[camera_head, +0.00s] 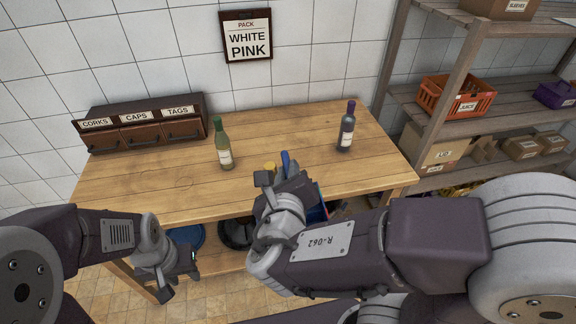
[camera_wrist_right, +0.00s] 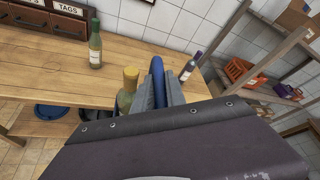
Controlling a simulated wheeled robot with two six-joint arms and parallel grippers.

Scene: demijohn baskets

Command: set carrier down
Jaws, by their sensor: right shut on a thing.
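My right gripper (camera_head: 284,182) is shut on the blue handle (camera_head: 286,160) of a carrier (camera_head: 319,212). It holds the carrier at the table's front edge; my gripper and arm hide most of it. In the right wrist view, the blue handle (camera_wrist_right: 157,72) stands between the fingers, with a yellow-capped bottle (camera_wrist_right: 130,82) beside it. The yellow cap (camera_head: 269,167) also shows in the head view. I cannot tell whether the carrier touches the table. My left gripper (camera_head: 186,265) is low, in front of the table, away from the carrier; its jaw opening is unclear.
On the wooden table (camera_head: 170,185) stand a green bottle (camera_head: 223,147) and a dark bottle (camera_head: 346,130). A drawer box (camera_head: 140,125) is at the back left. Clear tabletop lies between the bottles. A sign (camera_head: 247,37) reads WHITE, PINK. A shelf rack (camera_head: 455,60) stands at right.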

